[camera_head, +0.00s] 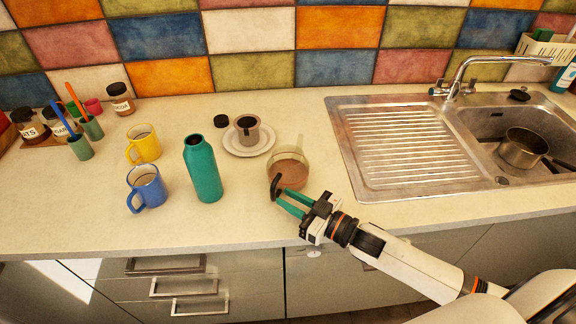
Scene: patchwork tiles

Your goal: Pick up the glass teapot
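The glass teapot (289,164) stands upright on the counter, left of the sink. It is see-through with brown contents low inside, and its dark handle (275,184) points toward the front. My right gripper (280,197) comes in from the lower right. Its two green fingers are apart, with a gap between them, and their tips are close to the handle. I cannot tell whether they touch it. My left gripper is not in view.
A green bottle (203,170) stands left of the teapot, and a white saucer (232,148) with a cup lies behind. Blue (147,189) and yellow (144,145) mugs stand farther left. A ribbed drainboard (408,140) and sink lie right. The front counter is clear.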

